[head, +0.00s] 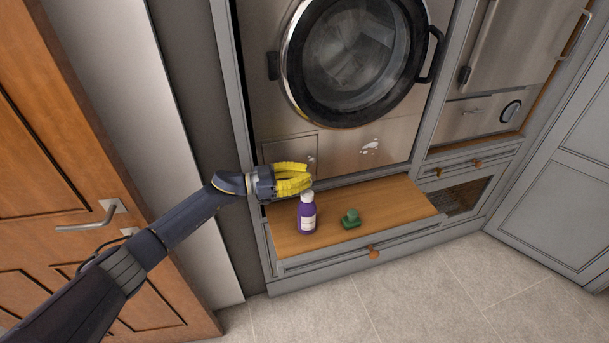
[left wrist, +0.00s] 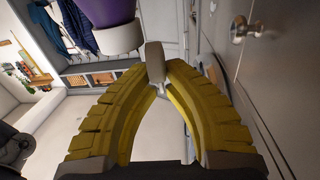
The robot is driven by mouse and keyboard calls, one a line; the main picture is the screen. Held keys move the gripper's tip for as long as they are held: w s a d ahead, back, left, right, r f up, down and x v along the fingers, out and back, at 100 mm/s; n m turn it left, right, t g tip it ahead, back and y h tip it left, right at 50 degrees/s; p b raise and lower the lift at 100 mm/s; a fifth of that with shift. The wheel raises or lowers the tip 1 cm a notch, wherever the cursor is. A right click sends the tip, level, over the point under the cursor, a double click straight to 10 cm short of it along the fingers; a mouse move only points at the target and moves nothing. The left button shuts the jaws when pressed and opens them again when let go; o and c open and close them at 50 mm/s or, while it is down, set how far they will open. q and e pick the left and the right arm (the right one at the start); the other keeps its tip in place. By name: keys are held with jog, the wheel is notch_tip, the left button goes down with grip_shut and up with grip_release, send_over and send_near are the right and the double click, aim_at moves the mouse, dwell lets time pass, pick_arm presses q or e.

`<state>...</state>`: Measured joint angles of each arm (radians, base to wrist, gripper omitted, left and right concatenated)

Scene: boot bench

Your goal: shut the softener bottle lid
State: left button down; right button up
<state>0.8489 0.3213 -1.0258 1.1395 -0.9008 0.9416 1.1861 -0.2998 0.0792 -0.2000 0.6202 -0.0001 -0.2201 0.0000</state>
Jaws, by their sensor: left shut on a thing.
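The softener bottle (head: 307,218) is purple with a pale label and a white top, and stands upright on the wooden bench top. My left gripper (head: 309,181) has yellow fingers and is just above and behind the bottle's top. In the left wrist view, the purple bottle (left wrist: 100,12) shows at the upper edge with its pale collar. A grey piece that looks like the lid (left wrist: 155,62) sits between the fingertips, beside the collar; the fingers are shut on it. How far the lid is open cannot be told. My right gripper is in neither view.
A small green object (head: 350,219) lies on the wooden bench top (head: 400,203), right of the bottle. The washing machine door (head: 357,60) is behind and above. A wooden door (head: 75,180) stands at the left. The bench's right part is clear.

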pick_arm(q)
jog(key=shift+s+f+m, duration=0.1)
jog(key=shift+s+m, duration=0.05)
jog(key=shift+m, duration=0.15)
dwell(0.4)
jog(key=c, duration=1.6)
grip_release()
jog(key=shift+s+a, duration=0.2)
jog(key=shift+a, duration=1.65)
jog(key=shift+s+a, duration=0.2)
jog(key=shift+a, duration=1.65)
